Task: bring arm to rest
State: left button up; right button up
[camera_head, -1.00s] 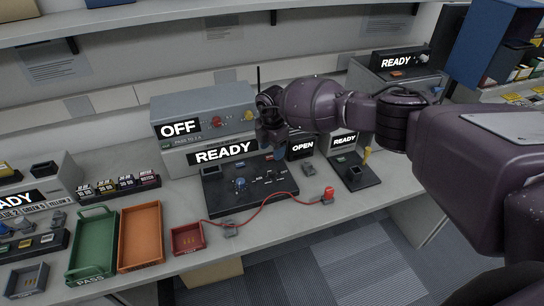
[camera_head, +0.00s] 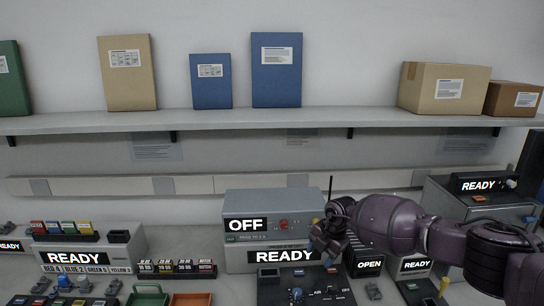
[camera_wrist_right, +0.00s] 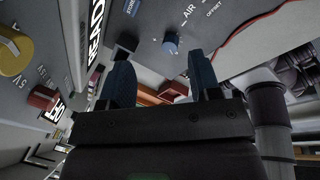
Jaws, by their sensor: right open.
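My right arm comes in from the right in the head view. Its gripper (camera_head: 330,240) is in front of the grey box marked OFF and READY (camera_head: 262,206), above the dark panel with a blue knob (camera_head: 297,294). In the right wrist view the two blue fingers of the right gripper (camera_wrist_right: 160,85) stand apart with nothing between them. A yellow knob (camera_wrist_right: 12,50) and a red knob (camera_wrist_right: 42,97) are close by on the left of that view, and a blue knob (camera_wrist_right: 171,42) is above. My left gripper is not in view.
Boxes marked OPEN (camera_head: 368,264) and READY (camera_head: 415,266) stand beside the arm. A shelf (camera_head: 220,121) above holds binders and cardboard boxes (camera_head: 443,88). A green tray (camera_head: 147,297) and an orange tray (camera_head: 190,299) are at the lower left. A thin black antenna (camera_head: 330,188) rises near the gripper.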

jog(key=s+a+r+t+y, duration=0.35)
jog(key=a+r+y, duration=0.4)
jog(key=a, duration=0.25)
jog(key=s+a+r+t+y, duration=0.2)
jog(key=a+r+t+y, duration=0.3)
jog(key=a+r, duration=0.4)
jog(key=s+d+f+m+t+h, duration=0.3)
jog(key=s+d+f+m+h, duration=0.2)
jog(key=d+f+m, duration=0.35)
jog(key=s+d+f+m+t+h, duration=0.3)
jog(key=s+d+f+m+h, duration=0.25)
jog(key=d+m, duration=0.5)
jog(key=s+d+f+m+g+h, duration=0.1)
jog(key=s+d+f+m, duration=0.1)
jog(key=s+d+f, duration=0.2)
jog(key=s+d+f+m+g+h, duration=0.1)
jog(key=s+d+f, duration=0.3)
jog(key=s, duration=0.7)
jog(key=s+d+f+m+g+h, duration=0.2)
jog(key=s+d+f+m, duration=0.1)
jog(key=s+f, duration=0.4)
jog(key=shift+s+d+f+m+h, duration=0.3)
jog(key=shift+s+d+f+h, duration=0.05)
jog(key=shift+s+d+h, duration=0.1)
jog(key=shift+c, duration=1.2)
jog(key=shift+w+a, duration=0.1)
jog(key=shift+a, duration=0.1)
jog(key=shift+c, duration=0.2)
